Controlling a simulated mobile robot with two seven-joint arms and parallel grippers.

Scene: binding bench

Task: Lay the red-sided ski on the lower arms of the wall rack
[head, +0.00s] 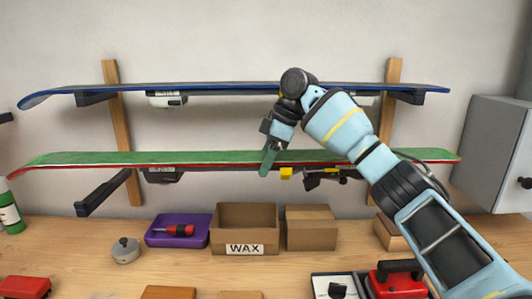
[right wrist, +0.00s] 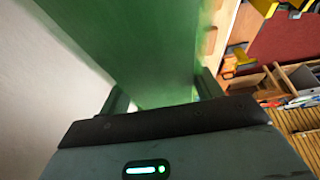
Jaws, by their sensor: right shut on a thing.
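The red-sided ski (head: 120,159) has a green top and a red edge. It lies level across the head view, in front of the wall. My right gripper (head: 269,160) is shut on it near mid-length. In the right wrist view the green ski (right wrist: 150,50) runs between the two fingers. The wall rack has two wooden uprights (head: 109,75) with dark arms. The left lower arm (head: 103,193) shows below the ski, with a visible gap. The right lower arm is hidden behind my right arm. My left gripper is out of view.
A blue-sided ski (head: 220,87) lies on the upper arms above. A grey cabinet (head: 490,150) stands at the right.

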